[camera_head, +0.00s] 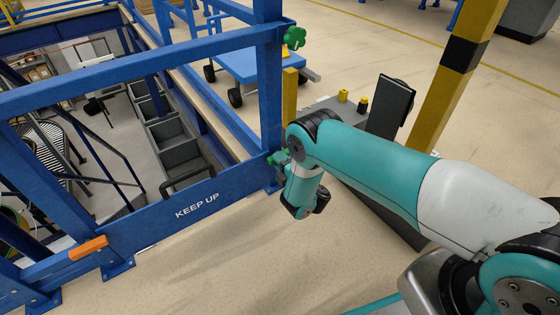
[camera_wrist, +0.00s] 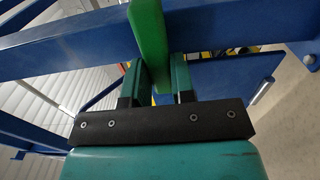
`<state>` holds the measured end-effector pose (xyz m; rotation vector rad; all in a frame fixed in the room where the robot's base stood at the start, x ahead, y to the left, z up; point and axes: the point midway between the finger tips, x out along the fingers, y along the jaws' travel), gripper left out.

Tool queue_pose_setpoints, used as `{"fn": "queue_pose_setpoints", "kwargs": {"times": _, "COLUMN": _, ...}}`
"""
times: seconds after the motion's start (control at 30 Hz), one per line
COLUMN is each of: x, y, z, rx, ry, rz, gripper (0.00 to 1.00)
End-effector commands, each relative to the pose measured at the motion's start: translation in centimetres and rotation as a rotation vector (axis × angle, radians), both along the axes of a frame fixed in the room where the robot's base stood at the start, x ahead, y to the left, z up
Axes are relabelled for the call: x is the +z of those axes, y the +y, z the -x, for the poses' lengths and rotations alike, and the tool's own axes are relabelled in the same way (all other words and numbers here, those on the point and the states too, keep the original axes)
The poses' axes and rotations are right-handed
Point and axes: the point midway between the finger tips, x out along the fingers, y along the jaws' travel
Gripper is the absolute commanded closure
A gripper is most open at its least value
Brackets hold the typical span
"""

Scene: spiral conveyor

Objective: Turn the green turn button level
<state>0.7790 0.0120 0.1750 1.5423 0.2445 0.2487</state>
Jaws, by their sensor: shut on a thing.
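A green turn button shows in the wrist view (camera_wrist: 150,35) as an upright green bar between the two fingers of my gripper (camera_wrist: 158,75). The fingers are shut on it. In the head view, a green part (camera_head: 275,159) shows low on the blue frame post, beside my wrist, which hides most of that spot and the fingertips. Another green knob (camera_head: 294,38), clover-shaped, sits high on the same post, apart from my gripper. I cannot tell from the head view how the held button is turned.
An orange piece (camera_head: 88,248) sits on the rail. A blue cart (camera_head: 245,65), a dark screen (camera_head: 390,105) and a yellow post (camera_head: 460,70) stand behind my arm. The front floor is clear.

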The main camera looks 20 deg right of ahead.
Motion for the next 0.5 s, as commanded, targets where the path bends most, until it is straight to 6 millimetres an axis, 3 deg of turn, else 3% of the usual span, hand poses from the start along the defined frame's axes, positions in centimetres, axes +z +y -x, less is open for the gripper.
{"fn": "queue_pose_setpoints", "kwargs": {"times": 0.03, "x": -0.11, "y": -0.17, "z": 0.03, "rx": -0.004, "ry": 0.003, "rz": 0.005, "gripper": 0.74}}
{"fn": "queue_pose_setpoints", "kwargs": {"times": 0.13, "x": -0.09, "y": -0.14, "z": 0.02, "rx": -0.004, "ry": 0.002, "rz": 0.005, "gripper": 0.51}}
{"fn": "queue_pose_setpoints", "kwargs": {"times": 0.5, "x": 0.16, "y": -0.03, "z": 0.1, "rx": -0.001, "ry": 0.001, "rz": 0.001, "gripper": 0.51}}
